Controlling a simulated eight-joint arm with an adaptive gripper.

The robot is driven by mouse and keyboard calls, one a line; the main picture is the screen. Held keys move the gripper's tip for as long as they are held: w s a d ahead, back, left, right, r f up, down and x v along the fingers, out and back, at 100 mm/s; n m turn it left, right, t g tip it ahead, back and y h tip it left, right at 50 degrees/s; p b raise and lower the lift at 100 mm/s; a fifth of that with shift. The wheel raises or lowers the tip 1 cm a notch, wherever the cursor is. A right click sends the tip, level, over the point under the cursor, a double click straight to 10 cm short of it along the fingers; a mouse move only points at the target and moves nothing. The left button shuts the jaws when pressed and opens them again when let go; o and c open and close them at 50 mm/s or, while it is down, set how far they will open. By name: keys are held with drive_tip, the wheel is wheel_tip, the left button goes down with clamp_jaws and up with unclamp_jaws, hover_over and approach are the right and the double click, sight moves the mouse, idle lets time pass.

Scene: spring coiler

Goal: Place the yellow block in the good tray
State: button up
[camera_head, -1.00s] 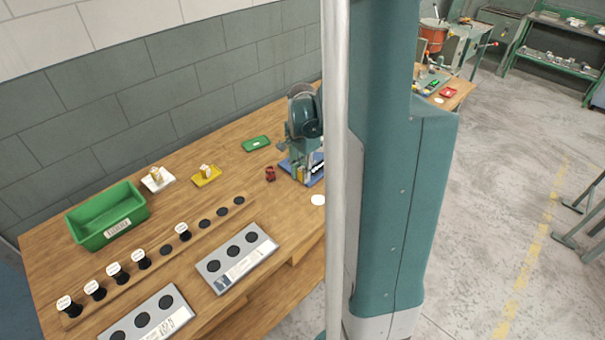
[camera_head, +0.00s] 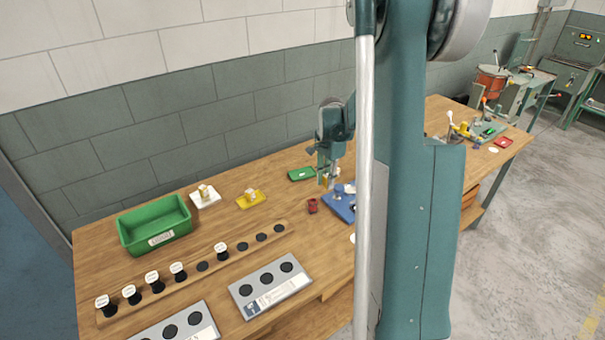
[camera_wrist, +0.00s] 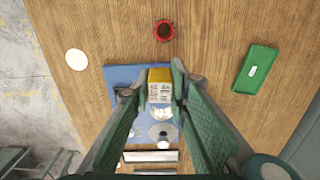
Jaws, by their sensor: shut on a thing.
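In the wrist view, the yellow block (camera_wrist: 159,87) sits between the fingertips of my gripper (camera_wrist: 158,92), which is shut on it. Behind the block lies the blue base (camera_wrist: 122,74) with a round metal post. In the head view, my gripper (camera_head: 326,180) hangs over the blue base (camera_head: 341,207), partly hidden by my own column. A small green tray (camera_head: 301,174) with a white label stands behind and left of the gripper; it also shows in the wrist view, at the right (camera_wrist: 246,75). Its label is too small to read, so I cannot confirm it is the good tray.
A small red cup (camera_head: 313,206) stands near the blue base. A yellow tray (camera_head: 250,198), a white tray (camera_head: 205,197) and a large green bin (camera_head: 157,226) stand left along the wall. A wooden rack (camera_head: 205,266) holds several black-and-white pieces. Bare tabletop surrounds the small green tray.

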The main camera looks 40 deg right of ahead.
drive_tip(key=p, duration=0.1)
hover_over(301, 178)
drive_tip(key=shift+a+n, duration=0.1)
drive_tip(key=shift+n, duration=0.3)
drive_tip(key=shift+f, duration=3.1)
drive_tip(key=shift+f, duration=0.1)
drive_tip(key=shift+f, duration=1.8)
drive_tip(key=shift+f, duration=0.15)
drive_tip(key=o, duration=0.8)
drive_tip(key=shift+o, duration=0.2)
